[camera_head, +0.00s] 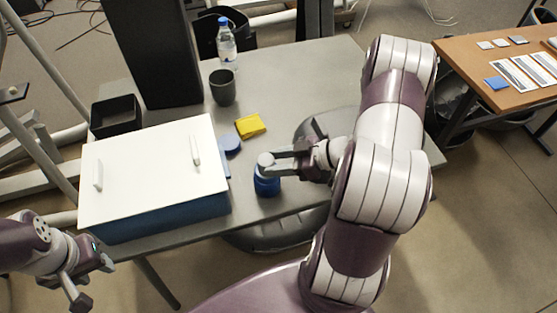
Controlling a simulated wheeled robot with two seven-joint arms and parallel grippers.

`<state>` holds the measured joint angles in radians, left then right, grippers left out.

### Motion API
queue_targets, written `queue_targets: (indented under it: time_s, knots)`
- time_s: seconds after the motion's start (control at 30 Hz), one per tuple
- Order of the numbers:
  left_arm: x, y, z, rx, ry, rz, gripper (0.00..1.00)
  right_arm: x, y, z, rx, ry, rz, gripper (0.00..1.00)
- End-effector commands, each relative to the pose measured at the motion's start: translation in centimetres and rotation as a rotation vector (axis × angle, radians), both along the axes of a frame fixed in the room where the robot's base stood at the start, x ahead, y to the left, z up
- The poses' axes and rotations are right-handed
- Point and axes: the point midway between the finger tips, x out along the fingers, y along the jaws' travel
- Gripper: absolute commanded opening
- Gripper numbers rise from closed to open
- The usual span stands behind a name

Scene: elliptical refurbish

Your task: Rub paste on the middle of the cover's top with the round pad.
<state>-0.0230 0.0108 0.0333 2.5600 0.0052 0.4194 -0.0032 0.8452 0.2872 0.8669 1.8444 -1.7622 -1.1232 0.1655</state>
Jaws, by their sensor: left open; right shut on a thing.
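The cover (150,175) is a white flat top with two white handles, lying on a blue box (165,219) at the left of the table. My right gripper (270,161) is shut on a small pale round thing, apparently the round pad (265,159). It is at the mouth of a blue jar (267,185), which likely holds the paste; I cannot tell whether pad and jar touch. The jar's inside is hidden. No paste shows on the cover. My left gripper (88,278) is open and empty, low at the left, off the table's front edge.
Beside the box lie a round blue lid (231,143) and a yellow block (250,125). A dark cup (222,88), a bottle (227,45), a black bin (116,116) and a tall black panel (155,50) stand behind. The table (305,80) is clear at the back right.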

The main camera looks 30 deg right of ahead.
Motion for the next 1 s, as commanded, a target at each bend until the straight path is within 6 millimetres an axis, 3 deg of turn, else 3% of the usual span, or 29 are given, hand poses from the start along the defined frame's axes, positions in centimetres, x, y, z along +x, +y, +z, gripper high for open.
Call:
queue_targets:
  time_s: [1.0]
  knots:
    - [0.01, 0.00, 0.54, 0.000, 0.000, 0.000, 0.43, -0.04, 0.02, -0.23, -0.001, 0.002, 0.000, 0.17]
